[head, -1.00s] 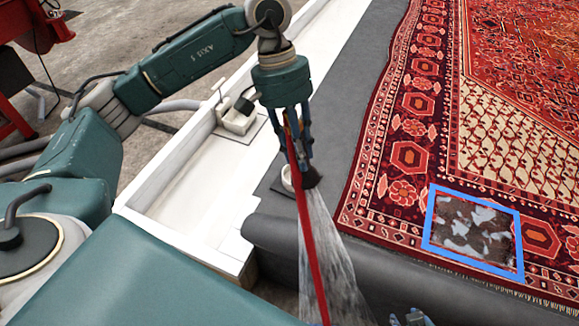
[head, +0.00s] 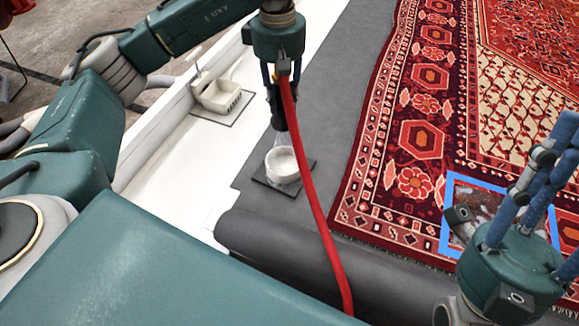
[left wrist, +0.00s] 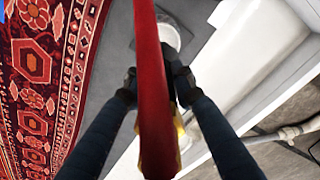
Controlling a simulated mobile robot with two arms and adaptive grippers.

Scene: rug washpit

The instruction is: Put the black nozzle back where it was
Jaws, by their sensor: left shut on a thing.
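My left gripper (head: 279,108) points down and is shut on the black nozzle (head: 281,122), with the red hose (head: 308,185) running from it toward the front. A small white round holder (head: 283,166) stands on a dark square pad just below the nozzle tip. A gap shows between tip and holder, with a faint pale streak like water in it. In the left wrist view the hose (left wrist: 154,85) hides most of the nozzle, and part of the white holder (left wrist: 170,38) shows beyond the fingers. My right gripper (head: 545,165) is over the rug's near corner; its jaw opening is unclear.
A white caddy (head: 220,97) stands on the white ledge (head: 175,150) to the left. The patterned rug (head: 420,130) lies on the right, with a blue frame (head: 449,190) around a stained patch. A grey roll edge (head: 270,240) lies in front.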

